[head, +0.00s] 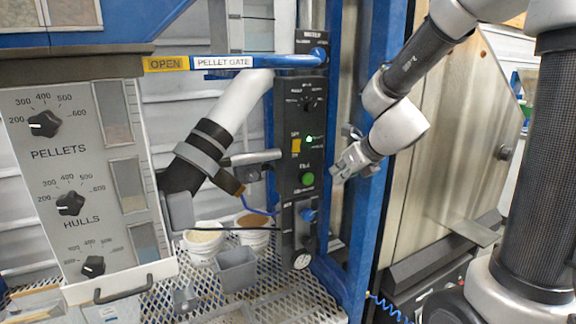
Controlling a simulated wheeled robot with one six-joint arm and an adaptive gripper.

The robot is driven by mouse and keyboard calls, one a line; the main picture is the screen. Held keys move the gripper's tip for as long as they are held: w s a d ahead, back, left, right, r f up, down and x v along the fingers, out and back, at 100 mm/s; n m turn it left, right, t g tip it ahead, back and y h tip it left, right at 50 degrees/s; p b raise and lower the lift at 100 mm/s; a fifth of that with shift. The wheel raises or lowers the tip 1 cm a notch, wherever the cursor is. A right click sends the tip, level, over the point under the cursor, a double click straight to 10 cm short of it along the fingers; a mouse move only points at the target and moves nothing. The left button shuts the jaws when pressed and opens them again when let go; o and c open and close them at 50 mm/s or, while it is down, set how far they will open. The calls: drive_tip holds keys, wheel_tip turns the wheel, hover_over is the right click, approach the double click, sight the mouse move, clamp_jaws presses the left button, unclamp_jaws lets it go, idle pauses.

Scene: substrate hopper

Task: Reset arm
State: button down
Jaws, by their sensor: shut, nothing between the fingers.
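My gripper (346,168) is at the end of my arm, right of centre in the head view. It is shut and empty. It hangs in front of the blue upright post, to the right of the black control panel (287,150), and appears apart from it. The panel carries a green button (307,179), a yellow switch (296,145) and a blue knob (308,215). My arm reaches in from the upper right, with its elbow bent high.
A dial panel (75,230) labelled PELLETS and HULLS stands at left. A blue PELLET GATE lever (270,62) runs across the top beside an OPEN label. Buckets (203,246) and a grey bin (237,272) sit on a mesh shelf (290,307). A wooden panel (455,150) stands behind my arm.

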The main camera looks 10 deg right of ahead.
drive_tip(key=s+f+n+g+y, duration=0.15)
drive_tip(key=s+n+g, duration=0.25)
drive_tip(key=s+n, duration=1.1)
drive_tip(key=s+d+r+n+h, duration=0.4)
drive_tip(key=s+d+r+n, duration=0.3)
drive_tip(key=n, duration=0.9)
drive_tip(key=shift+s+d+n+h, duration=0.35)
drive_tip(key=shift+s+d, duration=1.2)
drive_tip(key=shift+s, duration=0.8)
